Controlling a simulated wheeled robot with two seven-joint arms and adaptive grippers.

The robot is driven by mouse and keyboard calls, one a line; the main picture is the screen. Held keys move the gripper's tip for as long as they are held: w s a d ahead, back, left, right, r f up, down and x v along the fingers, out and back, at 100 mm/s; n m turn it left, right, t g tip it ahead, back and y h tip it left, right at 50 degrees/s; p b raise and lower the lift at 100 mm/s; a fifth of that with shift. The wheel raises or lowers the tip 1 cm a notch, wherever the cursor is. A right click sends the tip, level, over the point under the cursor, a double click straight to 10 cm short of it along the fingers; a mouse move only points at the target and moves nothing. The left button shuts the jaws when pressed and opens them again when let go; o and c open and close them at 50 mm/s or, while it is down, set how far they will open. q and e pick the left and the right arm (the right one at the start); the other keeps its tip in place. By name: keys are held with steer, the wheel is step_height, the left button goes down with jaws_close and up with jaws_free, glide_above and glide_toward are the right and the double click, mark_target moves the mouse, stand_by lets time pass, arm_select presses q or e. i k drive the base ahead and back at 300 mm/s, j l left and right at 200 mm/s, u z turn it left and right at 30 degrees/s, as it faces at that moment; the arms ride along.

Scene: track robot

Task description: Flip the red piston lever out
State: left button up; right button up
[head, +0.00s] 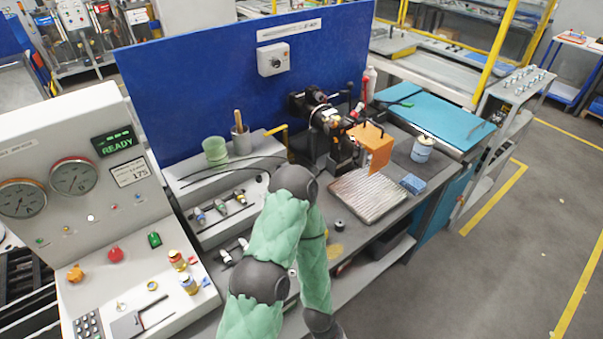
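A black machine (325,120) stands on the bench in front of the blue panel. A small red part (358,109) shows at its upper right and looks like the red piston lever, but it is too small to tell its exact position. An orange plate (373,147) stands at the machine's right side. One of my arms, in green padding, rises from the bottom of the head view and bends down again in front of the bench. Neither gripper is in view. Part of the bench front is hidden behind the arm.
A ribbed metal tray (368,194) lies in front of the machine, with a blue sponge (412,184) and a white-and-blue can (422,149) to its right. A grey console (95,210) with gauges stands left. Open floor (510,245) lies right.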

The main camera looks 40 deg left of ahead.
mark_target(366, 79)
steer(key=i+l+u, duration=0.15)
steer(key=i+l, duration=0.2)
steer(key=i, duration=0.35)
steer(key=i+l+u, duration=0.1)
steer(key=i+l, duration=0.35)
steer(key=i, duration=0.2)
steer(key=i+l+u, duration=0.15)
steer(key=i+l, duration=0.3)
steer(key=i, duration=0.2)
